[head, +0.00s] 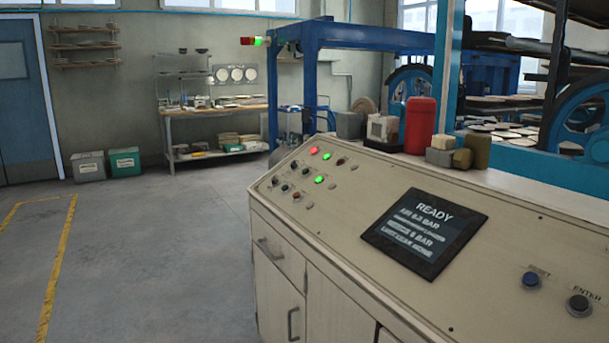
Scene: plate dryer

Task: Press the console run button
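The console (400,180) is a cream cabinet with a sloped top, filling the right foreground. Its left part has a cluster of small buttons and lamps: a lit red one (314,151), a lit green one (326,157), another lit green one (319,180) and several dark ones. Their labels are too small to read, so I cannot tell which is the run button. A dark screen (424,232) shows "READY" and pressure lines. At the right are a blue RESET button (531,280) and a black ENTER button (579,304). Neither of my grippers is in view.
A red canister (419,126) and small blocks stand on the ledge behind the console. A blue frame machine (311,70) and plate racks rise behind. Open grey floor (150,250) with a yellow line lies left of the console. A workbench (215,110) stands by the back wall.

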